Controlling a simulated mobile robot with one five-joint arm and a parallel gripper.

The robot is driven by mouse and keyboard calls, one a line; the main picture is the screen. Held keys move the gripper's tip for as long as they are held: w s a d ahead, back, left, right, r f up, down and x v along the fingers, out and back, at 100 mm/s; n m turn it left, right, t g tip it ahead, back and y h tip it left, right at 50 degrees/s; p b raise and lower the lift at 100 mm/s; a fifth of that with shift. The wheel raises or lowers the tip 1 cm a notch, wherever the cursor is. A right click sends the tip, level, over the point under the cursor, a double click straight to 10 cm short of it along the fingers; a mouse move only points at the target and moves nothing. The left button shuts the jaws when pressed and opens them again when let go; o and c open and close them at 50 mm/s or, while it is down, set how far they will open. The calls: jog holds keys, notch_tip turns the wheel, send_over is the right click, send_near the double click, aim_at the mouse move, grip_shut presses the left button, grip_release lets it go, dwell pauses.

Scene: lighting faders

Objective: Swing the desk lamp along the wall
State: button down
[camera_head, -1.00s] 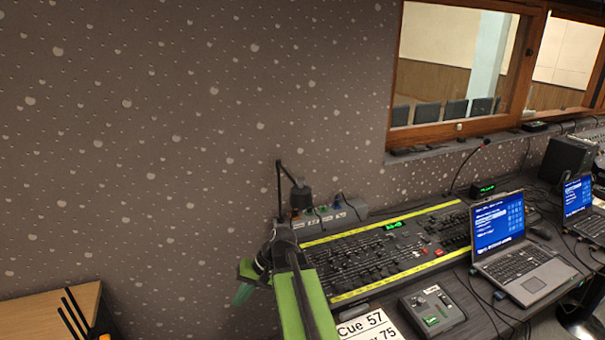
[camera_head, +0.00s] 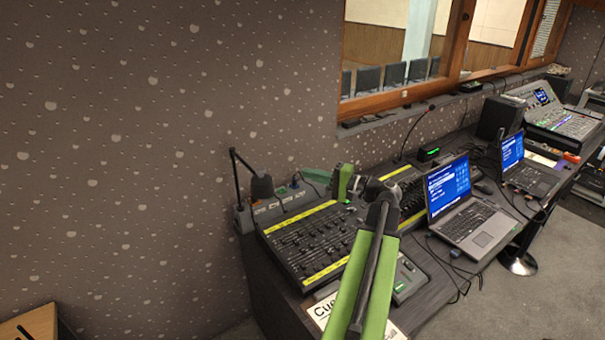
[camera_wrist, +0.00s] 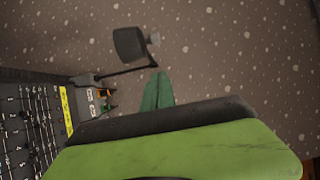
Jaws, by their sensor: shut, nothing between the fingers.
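The desk lamp has a dark shade (camera_head: 262,187) and a thin jointed arm (camera_head: 240,170). It stands at the left back corner of the mixing desk, close to the wall. My gripper (camera_head: 307,173) has teal fingers, shut and empty, to the right of the shade and apart from it in the head view. In the wrist view the lamp shade (camera_wrist: 130,46) hangs beyond the teal fingers (camera_wrist: 160,76). The lamp arm passes near the fingertips there; I cannot tell whether they touch.
The fader console (camera_head: 305,245) lies below my gripper. An open laptop (camera_head: 462,205) and a small control box (camera_head: 408,278) are to the right. The speckled wall (camera_head: 120,150) is bare left of the lamp. A wooden surface (camera_head: 32,326) shows at lower left.

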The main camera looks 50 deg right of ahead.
jog(key=w+a, duration=0.5)
jog(key=w, duration=0.4)
jog(key=shift+w, duration=0.2)
jog(key=shift+s, duration=0.15)
